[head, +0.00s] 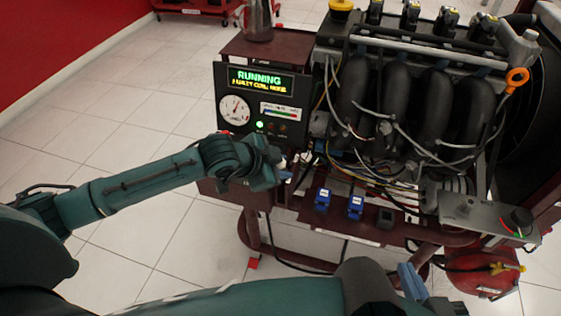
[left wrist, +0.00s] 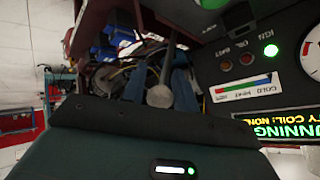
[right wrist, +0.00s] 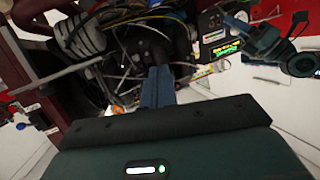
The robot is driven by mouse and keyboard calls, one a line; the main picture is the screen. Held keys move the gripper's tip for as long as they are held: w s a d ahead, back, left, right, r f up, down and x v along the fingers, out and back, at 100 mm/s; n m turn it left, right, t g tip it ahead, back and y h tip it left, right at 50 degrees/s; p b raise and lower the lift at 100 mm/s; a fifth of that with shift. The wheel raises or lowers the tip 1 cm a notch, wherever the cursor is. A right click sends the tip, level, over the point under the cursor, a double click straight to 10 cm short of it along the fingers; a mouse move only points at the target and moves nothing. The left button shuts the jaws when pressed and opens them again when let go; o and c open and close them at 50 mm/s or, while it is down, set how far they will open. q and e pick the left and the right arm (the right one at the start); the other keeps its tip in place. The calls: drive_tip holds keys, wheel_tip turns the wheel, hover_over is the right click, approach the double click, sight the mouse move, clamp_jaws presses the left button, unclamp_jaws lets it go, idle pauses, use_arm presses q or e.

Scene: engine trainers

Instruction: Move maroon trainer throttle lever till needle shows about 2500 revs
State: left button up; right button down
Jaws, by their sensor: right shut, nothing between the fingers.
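The maroon trainer (head: 225,190) has a black panel with a lit RUNNING display (head: 262,80) and a round white dial (head: 235,108); its reading is too small to make out. A lever with a pale round knob (left wrist: 160,96) shows in the left wrist view, its stem running away from the camera. My left gripper (left wrist: 161,85) has its blue fingers apart, one on each side of this knob; whether they press on it is unclear. In the head view my left gripper (head: 284,177) is just below the panel. My right gripper (head: 412,283) is shut and empty, low in front of the trainer.
The engine's black pipes (head: 400,100) and loose wires lie right of the panel. Blue connectors (head: 323,199) sit on the front ledge. The tiled floor at left is clear.

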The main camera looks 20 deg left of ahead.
use_arm(q)
drive_tip(key=o, duration=0.3)
drive_tip(key=shift+w+r, duration=0.1)
use_arm(e)
drive_tip(key=shift+r, duration=0.2)
use_arm(q)
drive_tip(key=shift+a+r, duration=0.15)
drive_tip(key=shift+r, duration=0.1)
drive_tip(key=p+v, duration=0.2)
drive_tip(key=v, duration=1)
drive_tip(key=shift+s+a+r+p, duration=0.1)
drive_tip(key=shift+s+r+p, duration=0.05)
drive_tip(key=shift+s+p, duration=0.2)
use_arm(e)
drive_tip(key=shift+w+a+f+g, duration=0.25)
drive_tip(key=shift+w+a+g, duration=0.15)
drive_tip(key=shift+a, duration=0.1)
